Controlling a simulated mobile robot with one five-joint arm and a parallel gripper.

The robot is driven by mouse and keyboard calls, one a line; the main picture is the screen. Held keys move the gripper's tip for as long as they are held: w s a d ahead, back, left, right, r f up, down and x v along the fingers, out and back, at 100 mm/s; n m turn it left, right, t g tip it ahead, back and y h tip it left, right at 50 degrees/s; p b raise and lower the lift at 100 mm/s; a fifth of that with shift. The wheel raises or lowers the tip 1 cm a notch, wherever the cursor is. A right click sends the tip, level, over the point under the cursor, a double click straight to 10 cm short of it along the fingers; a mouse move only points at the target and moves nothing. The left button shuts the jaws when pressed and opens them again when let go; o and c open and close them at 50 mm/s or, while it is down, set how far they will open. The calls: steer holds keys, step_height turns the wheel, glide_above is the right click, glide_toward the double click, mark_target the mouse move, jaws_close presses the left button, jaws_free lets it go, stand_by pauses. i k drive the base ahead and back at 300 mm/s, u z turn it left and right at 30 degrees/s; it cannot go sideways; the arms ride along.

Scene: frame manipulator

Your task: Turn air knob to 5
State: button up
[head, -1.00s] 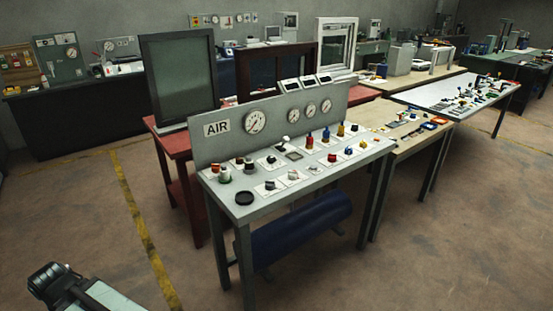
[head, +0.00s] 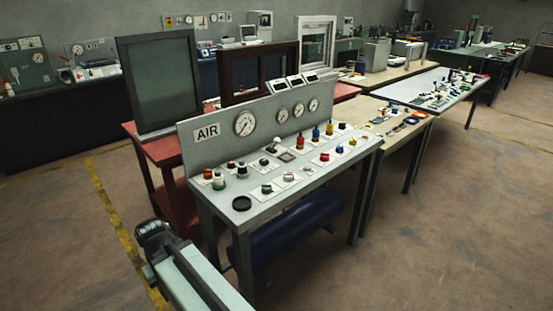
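A grey metal panel table (head: 215,230) stands in the middle of the head view, with an upright back plate marked AIR (head: 207,132). A large round white gauge (head: 245,123) sits beside the label. Several small knobs and levers stand on white plates on the sloping top, among them a green-based knob (head: 218,183) and dark knobs (head: 266,188). A black round disc (head: 241,203) lies at the near left corner. I cannot tell which control is the air knob, and no scale numbers are readable. My arm shows at the lower left, apart from the table; my gripper's fingers do not show.
A red table (head: 150,145) with a framed panel stands behind left. A wooden-topped table (head: 405,140) adjoins on the right. A blue cylinder (head: 300,225) lies under the panel table. The floor (head: 440,250) is clear at the front right.

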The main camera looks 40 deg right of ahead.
mark_target(264, 161)
steer(key=z, duration=0.15)
steer(key=i, duration=1)
steer(key=u, duration=0.1)
